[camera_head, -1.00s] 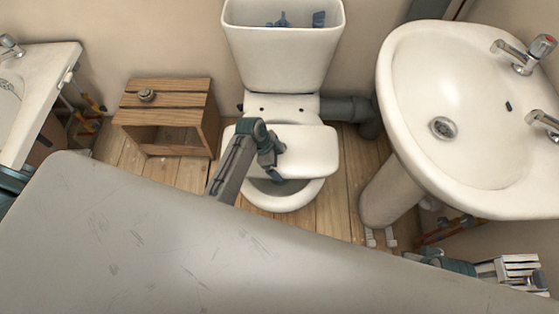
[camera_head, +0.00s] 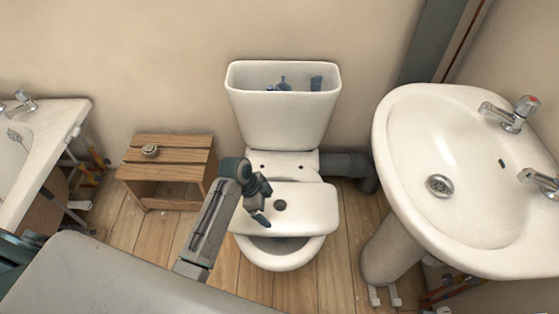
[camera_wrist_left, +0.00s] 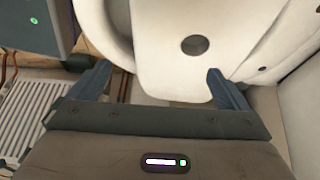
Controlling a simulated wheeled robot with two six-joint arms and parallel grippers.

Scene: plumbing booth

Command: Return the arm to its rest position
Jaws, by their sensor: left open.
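My left arm reaches up from the bottom of the head view, and its left gripper (camera_head: 258,213) is above the left part of a white lid (camera_head: 306,204) with a dark round hole. The lid lies across the toilet bowl (camera_head: 277,262). In the left wrist view the left gripper (camera_wrist_left: 160,88) has its fingers wide apart with nothing held between them. The lid (camera_wrist_left: 178,72) shows beyond the fingers; I cannot tell the exact gap. My right gripper is not in view.
The open cistern (camera_head: 285,120) with blue parts inside stands behind the bowl. A wooden stool (camera_head: 170,160) with a small metal part (camera_head: 150,150) is at left. A washbasin (camera_head: 460,160) is at right, a bathtub (camera_head: 50,150) at far left. Floorboards beside the toilet are clear.

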